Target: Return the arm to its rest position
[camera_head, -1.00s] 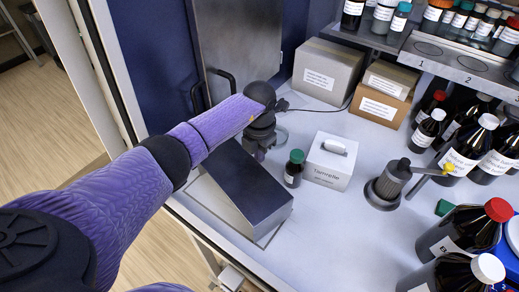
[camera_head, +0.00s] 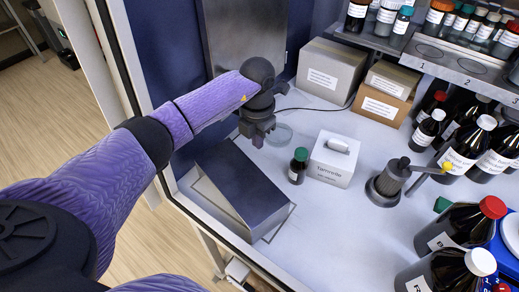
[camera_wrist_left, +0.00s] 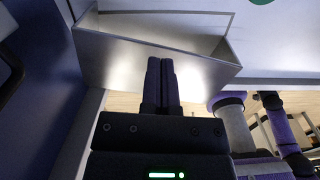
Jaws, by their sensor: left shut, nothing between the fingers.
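My left arm comes in from the left in the head view, purple with black joints. Its gripper (camera_head: 257,139) points down over the back left of the bench, behind a sloped metal box (camera_head: 255,196). In the left wrist view the two black fingers (camera_wrist_left: 161,62) lie together, shut and empty. The metal box (camera_wrist_left: 150,55) shows just beyond them there; I cannot tell whether they touch it. A clear round dish (camera_head: 280,134) sits just right of the gripper. My right gripper is not in view.
A green-capped bottle (camera_head: 298,166), a white wipes box (camera_head: 332,160) and a grey stand (camera_head: 386,184) are to the right. Cardboard boxes (camera_head: 330,73) stand at the back. Large brown bottles (camera_head: 462,229) crowd the right. Bench front centre is clear.

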